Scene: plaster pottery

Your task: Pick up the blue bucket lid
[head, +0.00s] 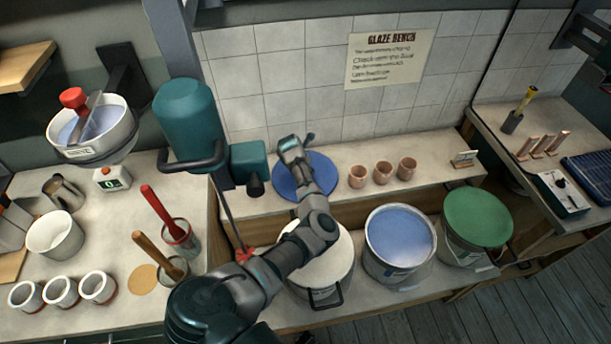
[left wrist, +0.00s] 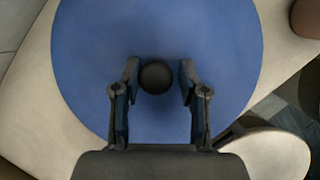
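The blue bucket lid (head: 284,184) is a flat round disc lying on the raised ledge behind the buckets. In the left wrist view the lid (left wrist: 225,45) fills most of the picture, with a round black knob (left wrist: 157,77) at its middle. My left gripper (head: 296,150) is over the lid, its arm reaching across from the front. In the left wrist view the left gripper (left wrist: 157,72) is open, with one finger on each side of the knob and small gaps showing. An uncovered bucket of blue glaze (head: 400,232) stands in front, to the right. My right gripper is not in view.
A white-topped bucket (head: 329,266) is partly under my left arm. A green-lidded bucket (head: 478,216) stands at the right. Several clay cups (head: 382,172) stand on the ledge right of the lid. A teal mixer (head: 187,116) stands close left.

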